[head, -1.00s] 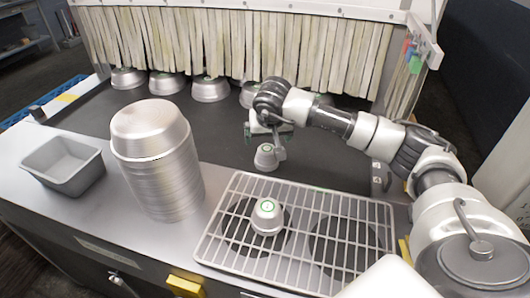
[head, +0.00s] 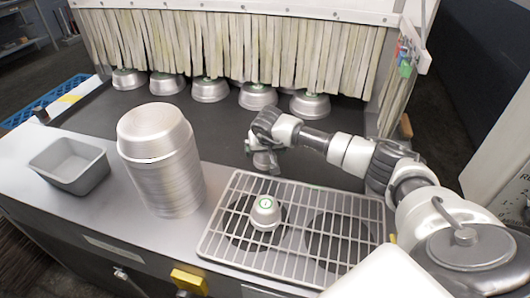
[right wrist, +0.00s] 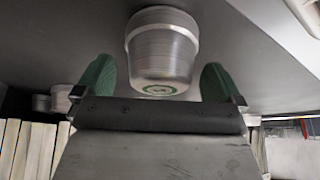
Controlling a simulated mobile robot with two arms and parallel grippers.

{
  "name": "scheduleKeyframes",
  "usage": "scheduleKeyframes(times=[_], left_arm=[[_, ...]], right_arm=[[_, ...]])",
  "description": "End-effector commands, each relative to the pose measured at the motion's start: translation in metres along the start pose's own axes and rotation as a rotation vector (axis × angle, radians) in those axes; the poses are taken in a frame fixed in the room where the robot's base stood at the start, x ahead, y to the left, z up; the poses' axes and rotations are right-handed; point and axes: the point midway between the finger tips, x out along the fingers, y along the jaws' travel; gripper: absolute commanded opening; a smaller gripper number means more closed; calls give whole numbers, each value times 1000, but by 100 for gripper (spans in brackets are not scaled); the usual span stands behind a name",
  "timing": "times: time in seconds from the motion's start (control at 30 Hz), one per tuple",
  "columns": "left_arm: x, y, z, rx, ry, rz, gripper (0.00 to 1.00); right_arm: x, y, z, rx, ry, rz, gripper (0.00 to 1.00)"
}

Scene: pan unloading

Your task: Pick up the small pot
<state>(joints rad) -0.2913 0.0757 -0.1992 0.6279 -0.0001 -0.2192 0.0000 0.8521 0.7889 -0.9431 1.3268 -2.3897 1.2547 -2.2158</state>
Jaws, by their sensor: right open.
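A small silver pot (head: 266,163) stands upside down on the dark belt just behind the wire rack, partly hidden by my right gripper (head: 262,152) in the head view. In the right wrist view the pot (right wrist: 162,50), with a green ring on its base, shows between the green fingertips of my right gripper (right wrist: 158,82). The fingers are open, with a gap on each side of the pot. A second small pot (head: 265,212) with a green ring sits upside down on the rack (head: 330,200). My left gripper is not in view.
A tall stack of round pans (head: 160,165) and a grey loaf pan (head: 70,165) stand on the counter at left. Several larger pans (head: 210,89) sit along the strip curtain (head: 230,45). The belt left of my gripper is clear.

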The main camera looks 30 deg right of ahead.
Motion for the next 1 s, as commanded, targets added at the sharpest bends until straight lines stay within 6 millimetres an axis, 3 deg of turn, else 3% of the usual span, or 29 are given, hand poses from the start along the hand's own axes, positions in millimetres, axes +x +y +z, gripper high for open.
scheduleKeyframes(times=[0.1,0.43,0.77,1.0], left_arm=[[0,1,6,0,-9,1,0],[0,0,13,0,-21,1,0],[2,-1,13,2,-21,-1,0],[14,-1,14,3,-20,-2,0]], right_arm=[[0,0,0,0,0,0,97],[0,0,0,0,-1,0,46],[-3,0,-1,0,0,-1,45],[-27,0,-13,1,4,-2,45]])
